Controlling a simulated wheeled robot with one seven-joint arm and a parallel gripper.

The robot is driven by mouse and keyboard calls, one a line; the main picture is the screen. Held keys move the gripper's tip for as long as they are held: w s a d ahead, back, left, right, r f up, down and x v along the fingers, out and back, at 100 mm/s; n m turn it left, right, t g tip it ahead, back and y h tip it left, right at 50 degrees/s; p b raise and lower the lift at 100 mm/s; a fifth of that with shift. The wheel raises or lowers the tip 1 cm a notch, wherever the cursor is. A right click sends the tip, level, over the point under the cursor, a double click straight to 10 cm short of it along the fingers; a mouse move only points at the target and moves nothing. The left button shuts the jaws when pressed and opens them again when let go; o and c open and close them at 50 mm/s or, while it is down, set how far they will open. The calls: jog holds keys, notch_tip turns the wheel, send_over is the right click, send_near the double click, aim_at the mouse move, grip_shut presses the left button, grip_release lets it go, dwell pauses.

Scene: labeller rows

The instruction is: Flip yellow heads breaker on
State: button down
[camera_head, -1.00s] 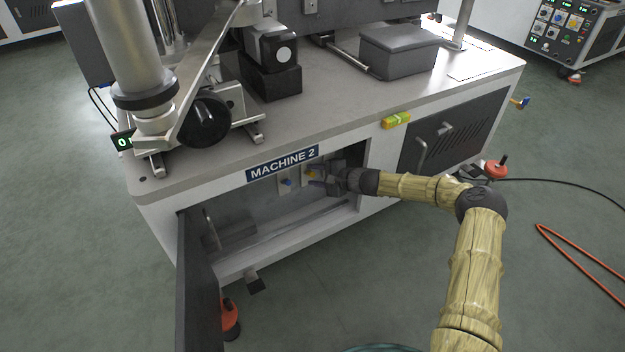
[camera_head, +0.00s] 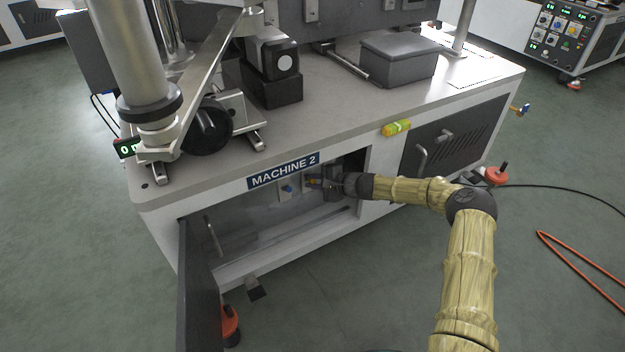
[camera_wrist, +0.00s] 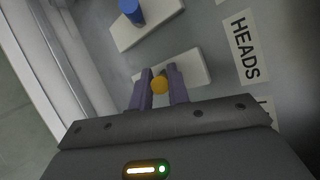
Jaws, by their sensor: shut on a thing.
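The yellow heads breaker (camera_wrist: 159,85) is a small yellow knob on a white plate (camera_wrist: 196,66) inside the open cabinet under the machine. In the wrist view my gripper (camera_wrist: 160,83) has its two fingers on either side of the yellow knob, shut on it. A label reading HEADS (camera_wrist: 244,46) is beside the plate. In the head view my gripper (camera_head: 316,182) reaches into the cabinet from the right, and the yellow knob is small and partly hidden by the fingers.
A blue knob (camera_wrist: 131,10) on its own white plate is close by; it also shows in the head view (camera_head: 288,188). The cabinet's dark door (camera_head: 199,285) hangs open at the left. The cabinet's top edge carries a MACHINE 2 sign (camera_head: 283,170).

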jog(key=shift+w+d+r+h+p, duration=0.1)
jog(key=shift+r+h+p, duration=0.2)
jog(key=shift+p, duration=0.5)
jog(key=shift+f+g+p, duration=0.2)
jog(key=shift+g+p, duration=0.1)
jog(key=shift+p, duration=0.05)
jog(key=c, duration=1.3)
grip_release()
jog(key=shift+c, duration=0.2)
jog(key=shift+f+b, duration=0.4)
jog(key=shift+b, duration=0.8)
jog(key=shift+s+t+b, duration=0.2)
jog(key=shift+t+b, duration=0.2)
jog(key=shift+b, duration=0.3)
jog(key=shift+y+b, duration=0.3)
jog(key=shift+y, duration=0.1)
